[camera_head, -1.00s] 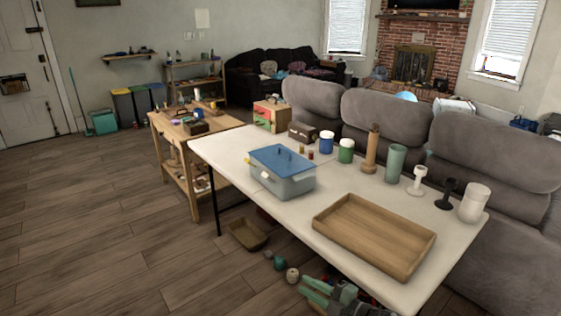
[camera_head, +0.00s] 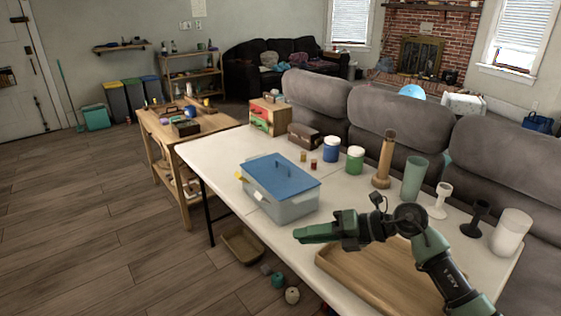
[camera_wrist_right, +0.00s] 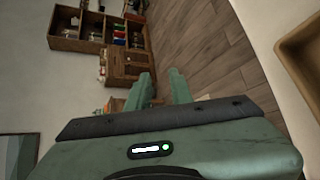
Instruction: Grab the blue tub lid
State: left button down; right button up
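The blue tub lid (camera_head: 283,180) lies flat on a grey translucent tub (camera_head: 288,210), with a small upright handle on its top. The tub stands on the white table's left part. My right gripper (camera_head: 298,235) is above the table's front edge, to the right of and nearer than the tub, pointing left and apart from the lid. In the right wrist view its two green fingers (camera_wrist_right: 160,90) stand apart with nothing between them. The lid cannot be made out in that view. My left gripper is not in view.
A wooden tray (camera_head: 345,268) lies under my right arm and also shows in the wrist view (camera_wrist_right: 298,60). Jars, a wooden grinder (camera_head: 385,160), a green cup (camera_head: 413,180) and candle holders line the back of the white table (camera_head: 215,150). Grey sofas stand behind.

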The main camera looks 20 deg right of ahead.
aim_at(282, 178)
jog(key=i+l, duration=0.35)
jog(key=i, duration=0.25)
jog(key=i+l, duration=0.4)
jog(key=i, duration=0.15)
